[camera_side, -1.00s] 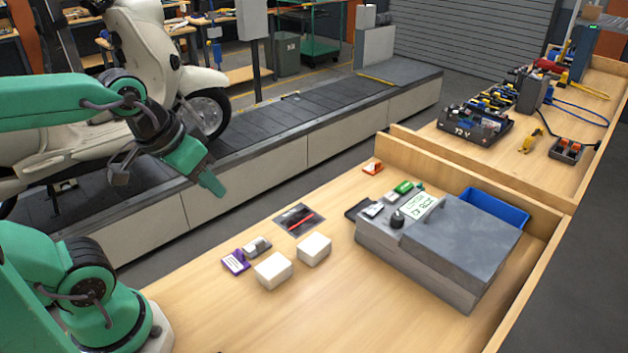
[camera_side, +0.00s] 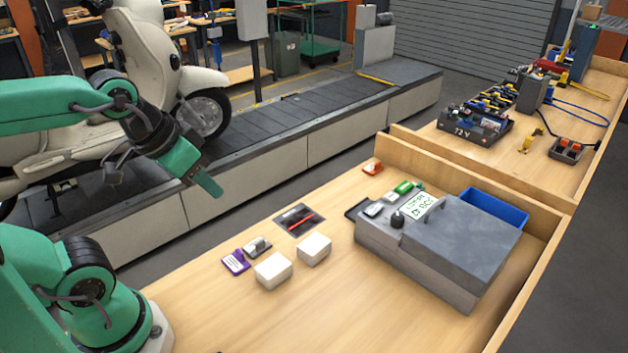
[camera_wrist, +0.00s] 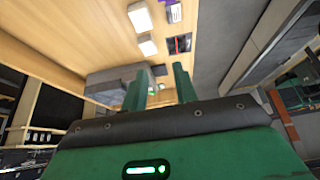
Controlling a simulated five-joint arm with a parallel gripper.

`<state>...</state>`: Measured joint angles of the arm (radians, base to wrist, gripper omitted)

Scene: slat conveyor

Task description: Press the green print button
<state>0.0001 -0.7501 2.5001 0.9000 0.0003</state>
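A grey printer (camera_side: 430,270) with a large flat lid stands at the right of the wooden bench. A white label with green print (camera_side: 418,206) and a black knob (camera_side: 397,219) are on its top. A small green piece (camera_side: 404,187) shows at its back edge; I cannot tell for sure that it is the print button. My gripper (camera_side: 211,183) hangs in the air to the left, well away from the printer. In the wrist view its two fingers (camera_wrist: 160,85) stand apart with nothing held between them. The printer (camera_wrist: 112,82) shows beyond them, partly hidden.
Two white blocks (camera_side: 314,249), a purple card (camera_side: 235,262) and a dark pad with a red stick (camera_side: 299,219) lie on the bench (camera_side: 220,310). A blue bin (camera_side: 494,208) sits behind the printer. The conveyor (camera_side: 300,125) with a scooter runs behind.

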